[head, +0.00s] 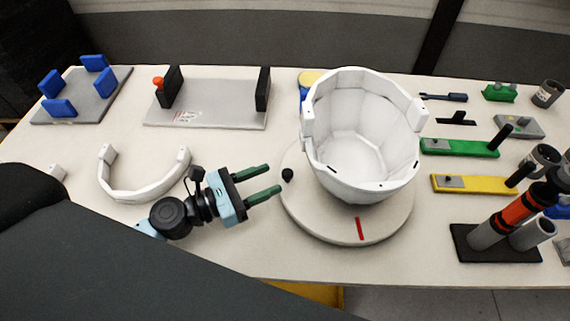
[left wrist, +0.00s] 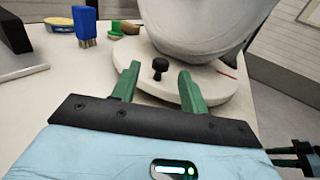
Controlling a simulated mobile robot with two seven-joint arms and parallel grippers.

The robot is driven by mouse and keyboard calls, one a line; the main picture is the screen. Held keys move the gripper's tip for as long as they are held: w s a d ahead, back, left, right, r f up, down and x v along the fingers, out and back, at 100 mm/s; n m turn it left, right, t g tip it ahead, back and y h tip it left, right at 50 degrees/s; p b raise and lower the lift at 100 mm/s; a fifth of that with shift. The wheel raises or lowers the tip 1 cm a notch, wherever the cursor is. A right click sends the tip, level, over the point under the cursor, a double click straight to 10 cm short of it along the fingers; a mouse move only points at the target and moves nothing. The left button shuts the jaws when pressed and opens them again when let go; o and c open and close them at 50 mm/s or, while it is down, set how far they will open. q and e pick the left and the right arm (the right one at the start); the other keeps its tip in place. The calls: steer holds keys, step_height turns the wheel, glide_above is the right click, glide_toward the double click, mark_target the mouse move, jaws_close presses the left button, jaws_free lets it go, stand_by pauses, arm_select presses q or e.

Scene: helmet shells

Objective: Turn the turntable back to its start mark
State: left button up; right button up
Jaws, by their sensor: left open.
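What seems to be my right gripper (left wrist: 270,157) shows small at the lower right there. I cannot make out a separate start mark.
A white curved part (head: 143,190) lies left of my left gripper. A grey plate (head: 210,115) with black uprights is behind. Green (head: 455,147) and yellow (head: 470,184) fixtures and a tool stand (head: 490,255) are on the right. The table front before the turntable is clear.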

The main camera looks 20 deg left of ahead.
mark_target(291, 170)
arm_select(q)
steer(key=shift+d+r, duration=0.1)
steer(key=shift+r, duration=0.05)
steer(key=p+x, duration=0.1)
steer(key=x, duration=0.5)
steer(key=shift+w+d+p, duration=0.15)
steer(key=shift+d+p, duration=0.05)
steer(key=shift+p, duration=0.15)
steer(key=shift+w+d, duration=0.35)
steer(key=c, duration=0.9)
jaws_close()
